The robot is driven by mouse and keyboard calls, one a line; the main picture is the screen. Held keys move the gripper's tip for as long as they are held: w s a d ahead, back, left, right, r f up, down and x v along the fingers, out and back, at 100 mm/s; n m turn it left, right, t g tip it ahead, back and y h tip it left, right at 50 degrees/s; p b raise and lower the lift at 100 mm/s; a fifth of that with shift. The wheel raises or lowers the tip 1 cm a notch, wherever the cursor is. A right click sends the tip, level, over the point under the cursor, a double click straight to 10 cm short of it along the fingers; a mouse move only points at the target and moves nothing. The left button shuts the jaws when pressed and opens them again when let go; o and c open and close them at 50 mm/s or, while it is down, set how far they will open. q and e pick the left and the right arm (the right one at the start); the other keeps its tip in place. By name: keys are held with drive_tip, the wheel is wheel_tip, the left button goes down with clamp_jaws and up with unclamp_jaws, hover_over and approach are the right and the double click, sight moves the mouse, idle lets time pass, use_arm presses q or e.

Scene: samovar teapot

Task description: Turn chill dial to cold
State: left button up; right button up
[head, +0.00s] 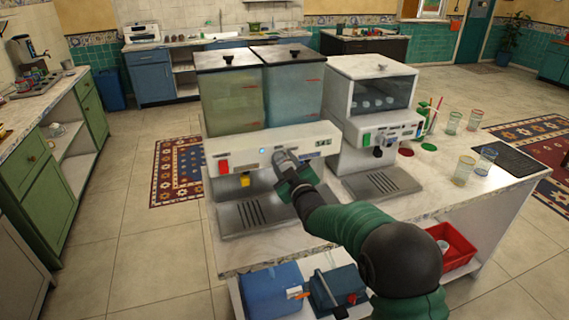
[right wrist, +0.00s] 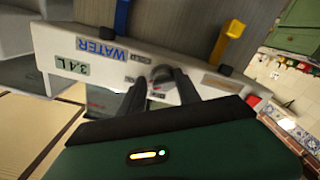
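The chill dial is a small dark grey knob (right wrist: 162,75) with a red mark, on the white front panel (right wrist: 85,55) of a two-tank drink dispenser. In the right wrist view the panel appears upside down, with a "WATER" label and a "3.4 L" display. My right gripper (right wrist: 160,80) has its two dark fingers apart, one on each side of the dial. I cannot tell whether they touch it. In the head view my right gripper (head: 284,160) reaches the middle of the dispenser panel (head: 325,133) and hides the dial. My left gripper is not in view.
A yellow tap lever (right wrist: 230,42) and a blue one (right wrist: 122,15) stick out near the dial. A second white machine (head: 380,85) stands right of the dispenser. Several glasses, including one (head: 463,170), stand on the counter's right side. Boxes (head: 272,289) sit on the shelf below.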

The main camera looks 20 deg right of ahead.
drive_tip(key=shift+c, duration=1.1)
drive_tip(key=shift+a+r, duration=0.2)
drive_tip(key=shift+a, duration=0.3)
clamp_jaws()
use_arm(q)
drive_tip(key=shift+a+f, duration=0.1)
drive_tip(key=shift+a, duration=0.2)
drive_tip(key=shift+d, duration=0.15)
use_arm(e)
drive_tip(key=shift+d, duration=0.2)
